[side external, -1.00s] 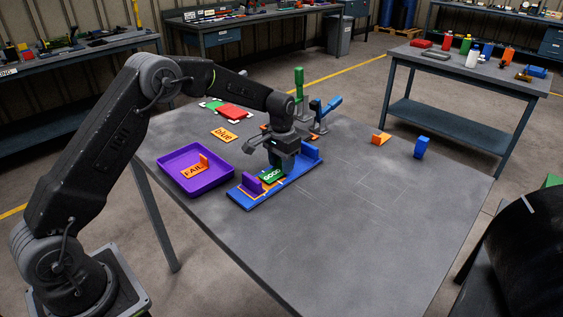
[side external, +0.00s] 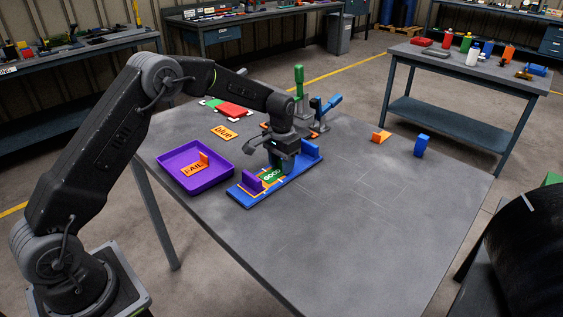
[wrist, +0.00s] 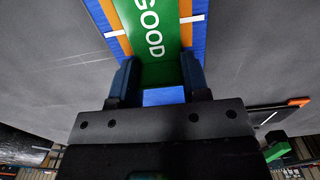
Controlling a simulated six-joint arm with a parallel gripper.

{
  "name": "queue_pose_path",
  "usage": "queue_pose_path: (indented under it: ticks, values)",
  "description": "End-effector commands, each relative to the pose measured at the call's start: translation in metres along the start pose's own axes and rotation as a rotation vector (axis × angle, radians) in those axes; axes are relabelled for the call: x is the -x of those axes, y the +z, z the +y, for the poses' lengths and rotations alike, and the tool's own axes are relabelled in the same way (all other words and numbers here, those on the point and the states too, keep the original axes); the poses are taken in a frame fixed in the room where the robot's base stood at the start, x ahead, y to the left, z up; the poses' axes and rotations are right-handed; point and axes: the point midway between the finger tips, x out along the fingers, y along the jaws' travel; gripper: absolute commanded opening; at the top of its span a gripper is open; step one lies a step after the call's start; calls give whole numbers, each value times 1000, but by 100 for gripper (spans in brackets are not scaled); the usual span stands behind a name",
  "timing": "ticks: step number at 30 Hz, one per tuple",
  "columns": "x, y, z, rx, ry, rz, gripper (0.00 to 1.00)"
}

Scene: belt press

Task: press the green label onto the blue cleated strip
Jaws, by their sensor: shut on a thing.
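The green label (side external: 271,175), lettered GOOD, lies low along the blue cleated strip (side external: 241,199), over an orange area of it. In the wrist view the label (wrist: 153,30) runs lengthwise between orange bands and white marks on the strip (wrist: 199,40). My gripper (wrist: 160,78) is shut on the label, one dark finger at each side of its near end. It stands over the strip in the side view (side external: 280,163). A purple block (side external: 251,182) stands at the strip's near end and a blue cleat (side external: 311,150) at its far end. The label's underside is hidden.
A purple tray (side external: 176,162) holds an orange FAIL piece (side external: 196,169). An orange card lettered blue (side external: 224,132) lies behind it. The table's right front is clear.

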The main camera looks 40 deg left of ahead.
Motion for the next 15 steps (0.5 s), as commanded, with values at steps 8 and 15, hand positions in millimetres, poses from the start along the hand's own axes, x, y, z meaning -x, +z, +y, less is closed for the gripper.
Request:
queue_pose_path:
  ticks: [8, 15]
  values:
    - [-1, 0, 0, 0, 0, -2, 47]
    - [-1, 0, 0, 0, 0, -1, 70]
